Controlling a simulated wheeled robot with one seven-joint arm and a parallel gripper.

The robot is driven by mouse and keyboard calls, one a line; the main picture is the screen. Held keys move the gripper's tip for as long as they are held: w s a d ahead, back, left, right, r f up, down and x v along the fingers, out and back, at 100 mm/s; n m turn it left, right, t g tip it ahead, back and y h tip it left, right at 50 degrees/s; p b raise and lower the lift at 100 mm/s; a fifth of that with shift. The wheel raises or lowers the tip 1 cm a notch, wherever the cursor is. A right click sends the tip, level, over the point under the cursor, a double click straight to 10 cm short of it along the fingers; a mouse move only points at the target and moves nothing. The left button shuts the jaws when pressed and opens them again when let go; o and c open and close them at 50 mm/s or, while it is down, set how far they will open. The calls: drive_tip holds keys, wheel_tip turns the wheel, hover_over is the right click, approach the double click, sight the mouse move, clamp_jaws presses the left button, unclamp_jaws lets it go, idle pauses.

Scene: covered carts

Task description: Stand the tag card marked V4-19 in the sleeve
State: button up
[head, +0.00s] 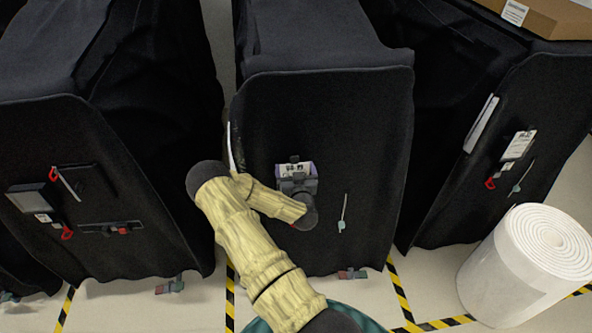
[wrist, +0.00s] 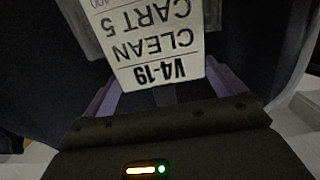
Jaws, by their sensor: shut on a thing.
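The tag card (wrist: 150,38) is white with black print, and V4-19, CLEAN and CART 5 read upside down in the wrist view. It also shows as a small white patch (head: 287,169) at the front of the middle cart. My gripper (wrist: 166,94) is shut on the card at its V4-19 end. In the head view my gripper (head: 296,178) is close to the cart's black cover. A grey panel edge (wrist: 82,28) shows behind the card.
The middle cart (head: 350,120) has a black cover and a thin hanging item (head: 343,212) right of my gripper. Black-covered carts stand left (head: 100,230) and right (head: 560,110), with fittings on their fronts. A white roll (head: 500,270) stands on the floor at right.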

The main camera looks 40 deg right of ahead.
drive_tip(key=o, duration=0.6)
drive_tip(key=shift+s, duration=0.1)
drive_tip(key=b+v, duration=0.1)
drive_tip(key=v, duration=1.6)
drive_tip(key=shift+a+r, duration=0.1)
idle(0.6)
